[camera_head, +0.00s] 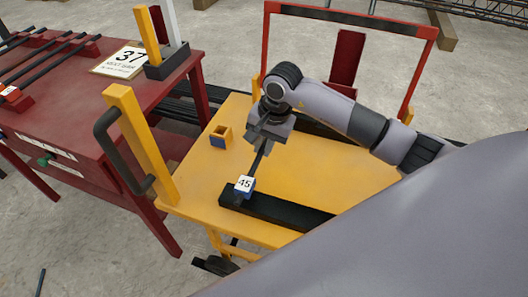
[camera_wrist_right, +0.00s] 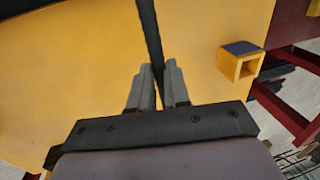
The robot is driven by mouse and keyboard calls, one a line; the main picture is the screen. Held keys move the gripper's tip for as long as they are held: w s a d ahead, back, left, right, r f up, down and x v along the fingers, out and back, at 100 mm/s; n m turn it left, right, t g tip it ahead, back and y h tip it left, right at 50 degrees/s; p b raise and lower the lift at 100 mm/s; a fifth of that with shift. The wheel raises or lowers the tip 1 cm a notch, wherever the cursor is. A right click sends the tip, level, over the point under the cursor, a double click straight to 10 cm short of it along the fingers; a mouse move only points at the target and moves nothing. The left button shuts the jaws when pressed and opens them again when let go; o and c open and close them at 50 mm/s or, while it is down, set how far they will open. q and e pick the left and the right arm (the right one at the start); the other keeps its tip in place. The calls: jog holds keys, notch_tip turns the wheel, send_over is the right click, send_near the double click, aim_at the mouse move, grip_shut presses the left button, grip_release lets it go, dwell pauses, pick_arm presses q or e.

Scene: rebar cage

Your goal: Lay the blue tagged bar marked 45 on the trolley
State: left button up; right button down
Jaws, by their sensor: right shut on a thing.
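The dark bar (camera_head: 261,158) carries a blue-and-white tag marked 45 (camera_head: 244,184) near its lower end. My right gripper (camera_head: 266,138) is shut on the bar above the yellow trolley top (camera_head: 320,173). In the right wrist view the bar (camera_wrist_right: 149,35) runs up from between the two grey fingers (camera_wrist_right: 158,90). The tag sits over the left end of the trolley's black support strip (camera_head: 285,212); I cannot tell whether the bar touches the strip. The far end of the bar is hidden by my gripper. My left gripper is not in view.
A small yellow hollow block (camera_head: 220,137) with a blue side stands on the trolley, left of the gripper. A yellow post with a black handle (camera_head: 140,145) rises at the trolley's left.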

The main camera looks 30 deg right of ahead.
notch_tip(320, 180, down, 3)
jog(key=shift+w+r, duration=0.1)
jog(key=shift+r, duration=0.05)
jog(key=c, duration=1.4)
grip_release()
jog(key=shift+f, duration=0.2)
jog(key=shift+c, duration=0.2)
jog(key=o, duration=0.3)
jog(key=shift+o, duration=0.2)
jog(key=shift+r, duration=0.5)
notch_tip(320, 180, up, 11)
jog(key=s+d+p, duration=0.1)
jog(key=s, duration=0.1)
jog(key=shift+d, duration=0.25)
